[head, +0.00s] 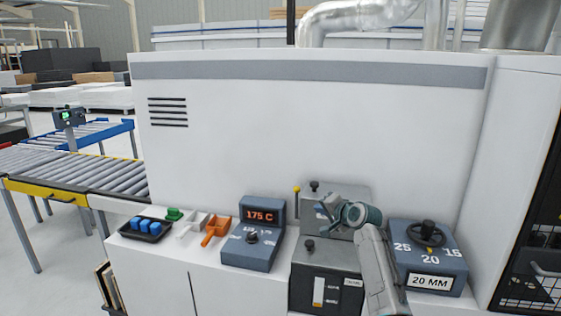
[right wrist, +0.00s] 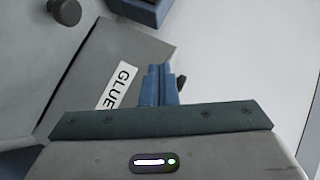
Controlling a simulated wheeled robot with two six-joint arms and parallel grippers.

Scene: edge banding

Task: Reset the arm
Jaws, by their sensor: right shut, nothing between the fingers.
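My right arm comes up from the bottom right in the head view. My right gripper (head: 326,204) is over the grey glue unit (head: 318,258), at the front of its raised rear box. In the right wrist view the blue fingers of the gripper (right wrist: 160,75) are together and empty, beside a white label reading GLUE (right wrist: 117,84). Whether the fingertips touch the unit cannot be told. My left gripper is not in view.
Left of the glue unit is a temperature box (head: 252,246) showing 175 C. Right of it is a dial box (head: 428,262) reading 20 MM. A black tray (head: 146,237) with blue pieces, and green, white and orange scoop-like items, sit further left. A roller conveyor (head: 75,168) stands at left.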

